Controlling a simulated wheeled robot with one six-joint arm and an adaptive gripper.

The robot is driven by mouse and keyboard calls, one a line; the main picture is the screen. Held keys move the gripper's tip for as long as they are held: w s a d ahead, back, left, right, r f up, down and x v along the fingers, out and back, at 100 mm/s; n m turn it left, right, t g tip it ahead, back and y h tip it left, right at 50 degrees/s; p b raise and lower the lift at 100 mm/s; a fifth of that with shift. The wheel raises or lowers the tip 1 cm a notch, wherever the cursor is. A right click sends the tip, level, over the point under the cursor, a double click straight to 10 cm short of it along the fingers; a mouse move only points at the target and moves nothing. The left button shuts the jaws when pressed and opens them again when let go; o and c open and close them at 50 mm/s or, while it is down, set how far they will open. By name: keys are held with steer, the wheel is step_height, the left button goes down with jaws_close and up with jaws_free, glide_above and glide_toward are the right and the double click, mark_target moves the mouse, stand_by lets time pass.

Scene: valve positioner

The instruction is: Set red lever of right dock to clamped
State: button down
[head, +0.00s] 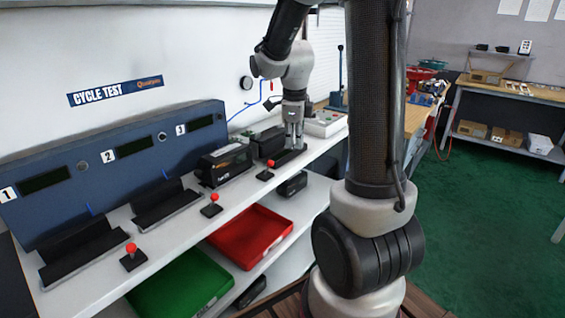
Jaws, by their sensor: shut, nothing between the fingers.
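The red lever of the right dock (270,164) is a small red knob on a dark base at the shelf's front edge. Which way it is set is too small to tell. The right dock, under number 3, holds a black box-shaped unit (226,164). My gripper (296,147) points down just to the right of and above this red lever, with its fingers together. It appears apart from the knob. Similar red levers stand at the middle dock (213,197) and the left dock (131,247).
The left (85,258) and middle (167,204) dock cradles are empty. A light-coloured box (325,122) is farther right. Red (250,237) and green (180,288) trays sit on the lower shelf.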

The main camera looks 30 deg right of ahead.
mark_target(268, 168)
steer(key=w+a+f, duration=0.1)
steer(key=w+f, duration=0.2)
steer(key=f, duration=0.5)
steer(key=shift+w+a+f, duration=0.25)
steer(key=shift+w+a, duration=0.1)
steer(key=shift+w, duration=0.05)
stand_by(0.5)
